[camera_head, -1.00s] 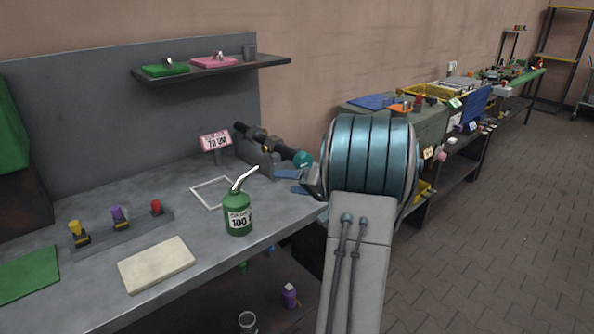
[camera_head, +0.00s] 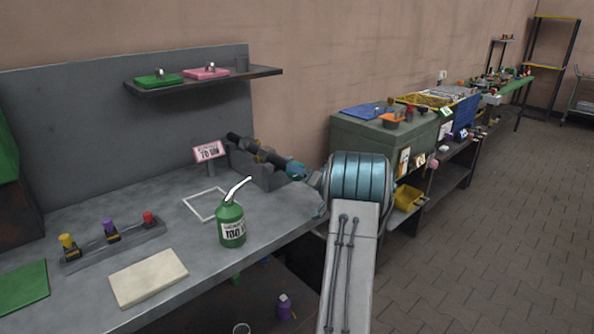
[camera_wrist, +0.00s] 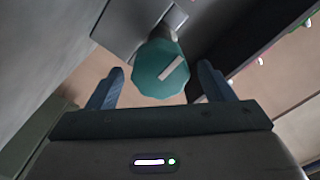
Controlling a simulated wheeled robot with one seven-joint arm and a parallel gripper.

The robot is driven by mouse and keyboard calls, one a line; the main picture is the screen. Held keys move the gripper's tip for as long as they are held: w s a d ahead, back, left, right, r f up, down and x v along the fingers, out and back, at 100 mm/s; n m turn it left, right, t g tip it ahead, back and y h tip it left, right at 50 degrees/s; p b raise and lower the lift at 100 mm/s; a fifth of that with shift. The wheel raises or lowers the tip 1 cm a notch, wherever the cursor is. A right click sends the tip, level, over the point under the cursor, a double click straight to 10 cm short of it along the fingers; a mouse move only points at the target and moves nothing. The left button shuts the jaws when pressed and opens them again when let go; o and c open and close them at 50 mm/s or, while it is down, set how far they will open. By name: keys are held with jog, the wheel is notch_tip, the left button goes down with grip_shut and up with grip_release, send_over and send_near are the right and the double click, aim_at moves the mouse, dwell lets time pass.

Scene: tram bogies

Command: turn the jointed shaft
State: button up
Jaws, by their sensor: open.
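The jointed shaft (camera_head: 260,153) is a dark rod with a brass-coloured part, lying along a grey bracket at the back right of the workbench. In the wrist view its teal faceted end knob (camera_wrist: 160,70), with a pale stripe across its face, sits between my two blue fingers. My gripper (camera_wrist: 163,78) is open, one finger on each side of the knob, with a gap visible at both sides. In the head view my gripper (camera_head: 303,180) is at the shaft's right end, largely hidden by my arm.
A green oil can (camera_head: 232,226) with a long spout stands near the bench's front edge. A white square frame (camera_head: 190,208), a sign (camera_head: 209,151) and a cream pad (camera_head: 148,278) are on the bench. A shelf (camera_head: 205,80) overhangs the back. Open floor lies right.

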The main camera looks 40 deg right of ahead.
jog(key=shift+w+a, duration=0.1)
jog(key=shift+w, duration=1.1)
jog(key=c, duration=1)
jog(key=shift+f+m+b, duration=0.15)
jog(key=shift+m+b, duration=0.15)
jog(key=shift+b, duration=0.15)
